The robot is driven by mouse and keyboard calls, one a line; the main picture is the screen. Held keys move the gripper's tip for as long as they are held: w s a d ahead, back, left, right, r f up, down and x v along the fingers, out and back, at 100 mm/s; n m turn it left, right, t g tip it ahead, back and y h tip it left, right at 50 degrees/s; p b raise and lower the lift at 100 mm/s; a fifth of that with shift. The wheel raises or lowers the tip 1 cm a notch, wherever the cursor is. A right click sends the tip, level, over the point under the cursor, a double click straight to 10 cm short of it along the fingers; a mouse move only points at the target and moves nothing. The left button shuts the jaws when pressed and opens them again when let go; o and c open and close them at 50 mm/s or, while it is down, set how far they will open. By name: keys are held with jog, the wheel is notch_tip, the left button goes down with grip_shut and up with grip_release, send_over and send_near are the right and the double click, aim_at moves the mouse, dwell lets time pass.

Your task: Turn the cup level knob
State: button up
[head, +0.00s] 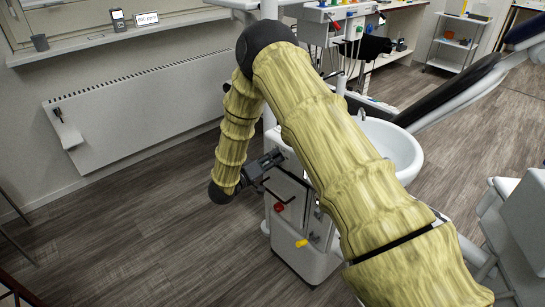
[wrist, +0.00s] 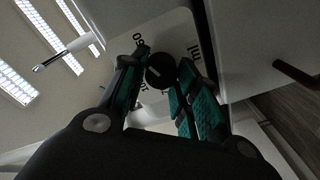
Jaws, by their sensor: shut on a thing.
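The cup level knob (wrist: 159,72) is a small round black dial with a pale pointer line. In the head view my gripper (head: 268,163) is at the upper left side of the white dental unit (head: 308,262). The knob itself cannot be made out there.
A red knob (head: 279,207) and a yellow one (head: 301,243) stick out below my gripper. A white basin (head: 405,155) is behind my arm, with a dental chair (head: 455,95) beyond. A radiator (head: 140,115) lines the left wall. The floor at left is clear.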

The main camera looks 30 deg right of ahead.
jog(key=n+p, duration=0.4)
jog(key=n, duration=0.1)
jog(key=shift+w+r, duration=0.1)
jog(key=shift+n+p, duration=0.85)
jog(key=shift+n, duration=0.55)
jog(key=shift+f, duration=0.2)
jog(key=o, duration=1)
jog(key=shift+a, duration=0.15)
jog(key=v, duration=1.1)
jog(key=shift+a+r, duration=0.25)
jog(key=shift+a, duration=0.15)
